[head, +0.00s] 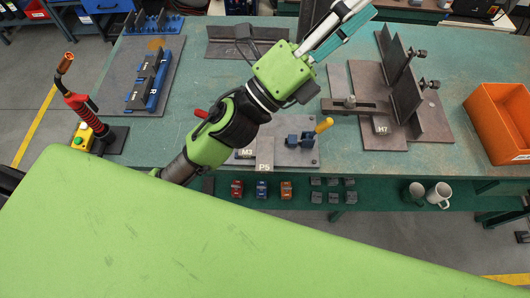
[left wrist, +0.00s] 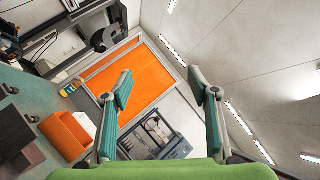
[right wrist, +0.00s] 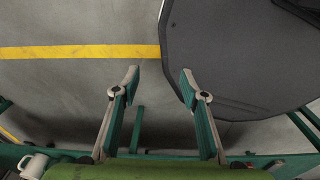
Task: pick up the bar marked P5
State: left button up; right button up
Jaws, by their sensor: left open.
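The bar marked P5 (head: 264,165) is a grey piece at the near edge of the green workbench, beside a piece marked M3 (head: 246,153). My left arm passes above and to the left of them and partly covers that area. My left gripper (head: 350,18) is at the top of the head view, well beyond the P5 bar and apart from it. In the left wrist view its fingers (left wrist: 162,88) are spread with nothing between them. My right gripper (right wrist: 160,80) shows only in the right wrist view, open and empty above the floor.
A plate with steel uprights marked H7 (head: 382,129) stands right of P5. An orange bin (head: 500,120) is at the right edge. Mugs (head: 438,194) stand below the front edge.

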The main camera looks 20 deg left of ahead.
pick_arm(q)
jog(key=s+d+m+g+h, duration=0.6)
jog(key=s+d+m+g, duration=0.25)
jog(key=m+g, duration=0.7)
jog(key=s+d+f+m+g+y, duration=0.4)
jog(key=s+f+m+g, duration=0.25)
jog(key=m, duration=0.55)
jog(key=m+t+y+p, duration=0.2)
jog(key=m+t+y, duration=0.2)
jog(key=m+y, duration=1.05)
send_over(265, 162)
jog(key=f+n+y, duration=0.1)
jog(key=f, duration=0.9)
jog(key=f+n+y, duration=0.2)
jog(key=f, duration=0.8)
jog(key=f+n+y, duration=0.1)
jog(key=f, duration=0.9)
jog(key=shift+s+a+y, duration=0.1)
jog(key=shift+a+y, duration=0.1)
jog(key=shift+y, duration=0.05)
jog(key=shift+f, duration=0.6)
notch_tip(265, 162, down, 4)
jog(key=shift+d+r+p, duration=0.15)
jog(key=shift+p, duration=0.85)
jog(key=shift+f, duration=0.4)
pick_arm(e)
jog(key=r, duration=0.4)
jog(key=shift+w+a, duration=0.1)
jog(key=shift+a, duration=0.15)
